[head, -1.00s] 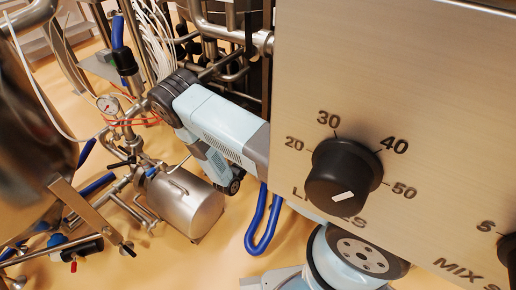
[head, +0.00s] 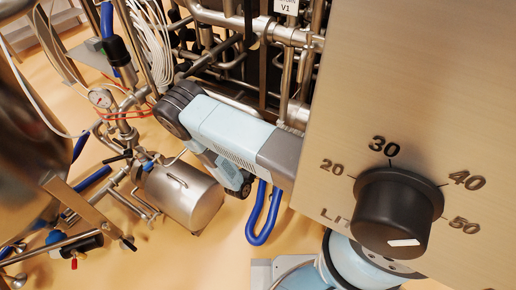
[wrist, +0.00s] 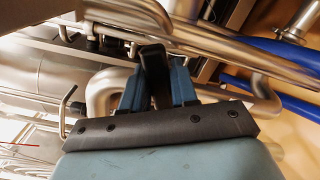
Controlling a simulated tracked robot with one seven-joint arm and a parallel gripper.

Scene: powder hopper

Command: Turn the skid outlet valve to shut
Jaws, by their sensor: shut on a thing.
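In the wrist view, the two blue fingers of my gripper (wrist: 156,88) are closed on a black handle (wrist: 154,60), which stands up between them. The handle appears to be the lever of the outlet valve; its valve body is hidden behind the fingers, and its angle to the pipe cannot be told. Steel pipes run close behind and beside it. In the head view my arm reaches left from behind the panel and bends down, and my gripper is hidden there.
A steel panel (head: 430,60) with a black dial (head: 395,212) fills the right. Dense pipework with a V1 tag (head: 287,5) lies behind my arm. A blue hose (head: 264,215) loops below.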

